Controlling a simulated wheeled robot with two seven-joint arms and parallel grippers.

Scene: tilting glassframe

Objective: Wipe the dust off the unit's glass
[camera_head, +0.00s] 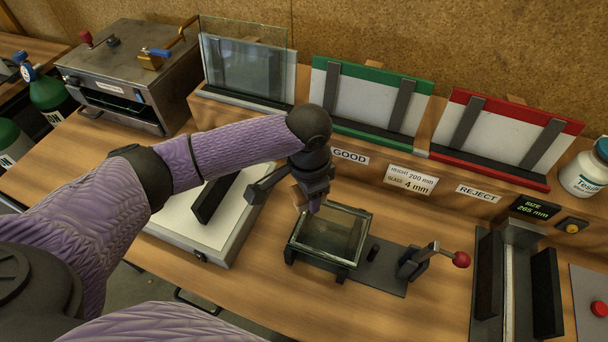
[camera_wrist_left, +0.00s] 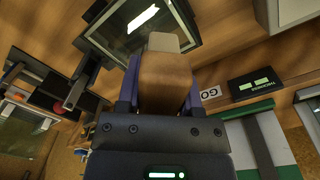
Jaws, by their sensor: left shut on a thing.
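The glass unit (camera_head: 331,234), a small dark-framed pane, lies flat in a black fixture on the bench. Its glass looks brownish and hazy; I cannot tell how much of that is dust. It also shows at the top of the left wrist view (camera_wrist_left: 117,29), with a bright reflection. My left gripper (camera_head: 308,198) is just above the unit's back left edge. It is shut on a wooden block (camera_wrist_left: 165,85) with a pale grey end, seen between the blue fingers in the wrist view. I cannot tell whether the block touches the glass. My right gripper is not in view.
A clamp with a red knob (camera_head: 461,260) stands right of the unit. A pale plate with a black bar (camera_head: 214,202) lies left. Behind are a glass rack (camera_head: 245,98), a green GOOD rack (camera_head: 371,65) and a red REJECT rack (camera_head: 515,108). Bench in front is clear.

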